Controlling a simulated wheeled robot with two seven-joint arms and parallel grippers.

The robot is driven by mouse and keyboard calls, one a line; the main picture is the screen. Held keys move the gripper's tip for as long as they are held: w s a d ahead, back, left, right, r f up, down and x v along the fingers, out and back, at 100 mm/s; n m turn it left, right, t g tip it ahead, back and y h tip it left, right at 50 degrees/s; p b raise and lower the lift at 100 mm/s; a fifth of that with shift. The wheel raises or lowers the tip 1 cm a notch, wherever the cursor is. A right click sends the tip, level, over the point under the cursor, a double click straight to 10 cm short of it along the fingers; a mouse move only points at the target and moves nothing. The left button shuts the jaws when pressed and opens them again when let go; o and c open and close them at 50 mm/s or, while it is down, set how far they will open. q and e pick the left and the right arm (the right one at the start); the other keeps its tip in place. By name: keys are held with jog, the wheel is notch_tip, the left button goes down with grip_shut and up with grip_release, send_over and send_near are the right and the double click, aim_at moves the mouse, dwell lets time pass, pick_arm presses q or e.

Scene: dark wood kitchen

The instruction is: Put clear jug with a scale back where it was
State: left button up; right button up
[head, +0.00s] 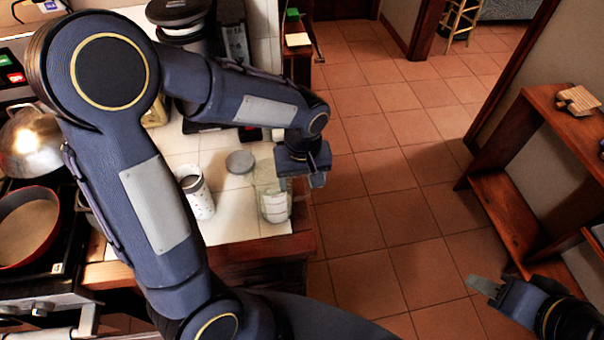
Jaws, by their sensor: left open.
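The clear jug with a scale (274,203) stands upright on the white tiled counter, close to its front right corner. My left gripper (303,176) is open at the jug's upper right side. I cannot tell whether its fingers touch the jug, and part of the jug's rim is hidden behind the gripper. My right gripper (484,287) is low at the right, away from the counter, above the floor. Its fingers show only edge-on, so I cannot tell whether it is open.
A white speckled cup (196,194) and a grey round lid (240,162) are left of the jug. A wooden shelf (508,217) stands at the right. Tiled floor lies between.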

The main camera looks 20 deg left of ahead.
pick_arm(q)
notch_tip(320, 180, up, 11)
jog(key=shift+d+r, duration=0.1)
jog(key=shift+r, duration=0.4)
jog(key=shift+s+a+r, duration=0.2)
jog(key=shift+a, duration=0.05)
jog(key=s+a+f+m+t+h, duration=0.1)
jog(key=s+a+m+t+h, duration=0.1)
jog(key=s, duration=0.5)
jog(key=s+a+f+m+t+h, duration=0.1)
jog(key=s+a+m+t+h, duration=0.1)
jog(key=s, duration=0.5)
jog(key=shift+s+f+m+t, duration=0.15)
jog(key=shift+s+m+t, duration=0.25)
jog(key=shift+t, duration=0.4)
jog(key=shift+a, duration=0.1)
jog(key=shift+c, duration=0.3)
